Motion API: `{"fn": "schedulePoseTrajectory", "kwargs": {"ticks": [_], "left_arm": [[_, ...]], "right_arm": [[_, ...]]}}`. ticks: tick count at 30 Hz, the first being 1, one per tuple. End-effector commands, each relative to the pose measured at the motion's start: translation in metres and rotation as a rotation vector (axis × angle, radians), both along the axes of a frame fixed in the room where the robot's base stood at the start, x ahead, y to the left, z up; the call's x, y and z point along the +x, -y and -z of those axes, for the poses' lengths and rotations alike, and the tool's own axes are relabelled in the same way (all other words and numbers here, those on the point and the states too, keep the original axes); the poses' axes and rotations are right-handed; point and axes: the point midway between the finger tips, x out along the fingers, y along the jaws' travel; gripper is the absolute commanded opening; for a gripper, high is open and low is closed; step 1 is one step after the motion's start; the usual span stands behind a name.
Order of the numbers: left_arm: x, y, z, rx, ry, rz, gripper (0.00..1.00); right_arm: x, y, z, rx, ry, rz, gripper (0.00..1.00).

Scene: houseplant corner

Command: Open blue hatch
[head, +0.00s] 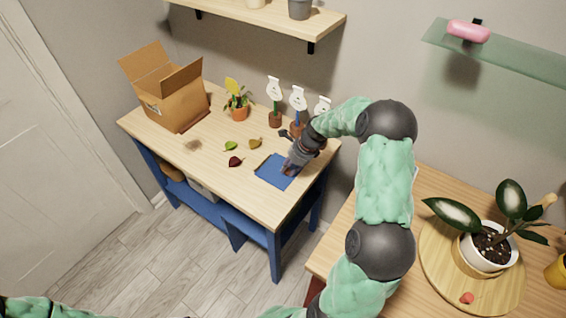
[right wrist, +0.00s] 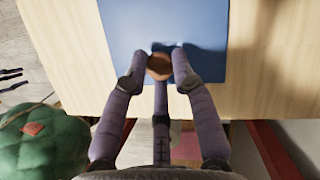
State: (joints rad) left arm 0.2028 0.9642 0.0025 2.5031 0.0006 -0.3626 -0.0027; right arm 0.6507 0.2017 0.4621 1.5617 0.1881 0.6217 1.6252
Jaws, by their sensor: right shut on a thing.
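The blue hatch (head: 268,175) is a flat blue square panel at the front right of the wooden workbench top. It looks level with the top in the head view. In the right wrist view the hatch (right wrist: 128,35) fills the top middle. A round brown knob (right wrist: 160,66) sits on it near its front edge. My right gripper (head: 289,169) is over the hatch's right part, and its fingers (right wrist: 161,72) are shut on the knob from both sides. In the head view the gripper hides the knob. My left gripper is out of view; only part of my left arm shows at the bottom left.
A second table (head: 335,255) at right bears a round board (head: 440,275) with a white-potted plant. A glass shelf (head: 510,55) hangs above.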

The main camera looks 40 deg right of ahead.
Motion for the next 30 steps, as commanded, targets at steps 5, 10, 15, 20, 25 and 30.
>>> {"fn": "schedulePoseTrajectory", "kwargs": {"ticks": [5,10,15,20,25,30], "left_arm": [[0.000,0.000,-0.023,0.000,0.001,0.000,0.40],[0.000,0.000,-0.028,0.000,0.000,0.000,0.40],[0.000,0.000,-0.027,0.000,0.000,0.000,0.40],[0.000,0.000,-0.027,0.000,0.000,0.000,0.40],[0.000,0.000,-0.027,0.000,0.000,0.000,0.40],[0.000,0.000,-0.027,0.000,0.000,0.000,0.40]], "right_arm": [[-0.046,0.013,-0.004,0.003,-0.007,0.006,0.00],[-0.066,0.019,-0.003,0.003,-0.003,0.003,0.00],[-0.069,0.019,-0.001,0.000,-0.001,0.000,0.00],[-0.068,0.019,-0.001,0.000,-0.001,-0.001,0.00],[-0.068,0.019,-0.001,0.001,-0.002,-0.001,0.50],[-0.068,0.019,0.000,0.000,-0.003,-0.001,0.50]]}}
